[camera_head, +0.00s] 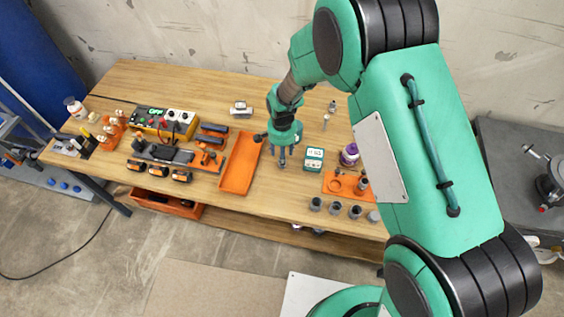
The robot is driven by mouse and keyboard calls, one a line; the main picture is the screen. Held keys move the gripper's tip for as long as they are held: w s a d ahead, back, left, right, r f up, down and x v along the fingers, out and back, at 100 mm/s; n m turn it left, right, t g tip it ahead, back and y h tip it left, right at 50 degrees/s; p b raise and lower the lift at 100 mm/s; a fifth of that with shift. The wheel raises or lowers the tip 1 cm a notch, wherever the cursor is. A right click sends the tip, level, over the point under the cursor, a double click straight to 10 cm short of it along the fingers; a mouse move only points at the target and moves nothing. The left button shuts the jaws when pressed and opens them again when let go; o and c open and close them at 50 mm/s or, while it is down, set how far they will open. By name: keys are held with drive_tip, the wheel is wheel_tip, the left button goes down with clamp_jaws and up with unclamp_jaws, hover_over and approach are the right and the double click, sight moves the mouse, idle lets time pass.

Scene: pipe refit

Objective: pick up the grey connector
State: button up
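Several small grey cylindrical fittings stand in a row at the front right edge of the wooden bench, among them a grey fitting (316,204) at the left end and a paler one (373,216) at the right end. I cannot tell which of them is the grey connector. My gripper (282,165) points down over the middle of the bench, behind and to the left of that row and apart from it. Its fingers are too small to show whether they are open or shut. I see nothing clearly held in it.
An orange tray (239,164) lies left of my gripper. A green and white box (314,159), a purple-capped container (349,154) and an orange plate (338,193) are to its right. Tools and batteries crowd the bench's left half. Bare wood (270,195) shows before my gripper.

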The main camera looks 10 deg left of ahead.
drive_tip(key=shift+s+f+b, duration=0.1)
drive_tip(key=shift+f+b, duration=0.2)
drive_tip(key=shift+f, duration=1.6)
clamp_jaws()
drive_tip(key=shift+r, duration=0.15)
drive_tip(key=shift+r, duration=0.6)
wheel_tip(320, 180, up, 2)
drive_tip(key=shift+r+p, duration=0.1)
drive_tip(key=shift+p, duration=0.3)
drive_tip(key=s+d, duration=0.2)
drive_tip(key=s, duration=0.2)
drive_tip(key=s+d+r+p, duration=0.1)
drive_tip(key=s+d, duration=0.2)
drive_tip(key=s, duration=0.2)
drive_tip(key=s+d, duration=0.3)
drive_tip(key=s, duration=0.1)
drive_tip(key=shift+s+d+r, duration=0.15)
drive_tip(key=shift+s, duration=0.25)
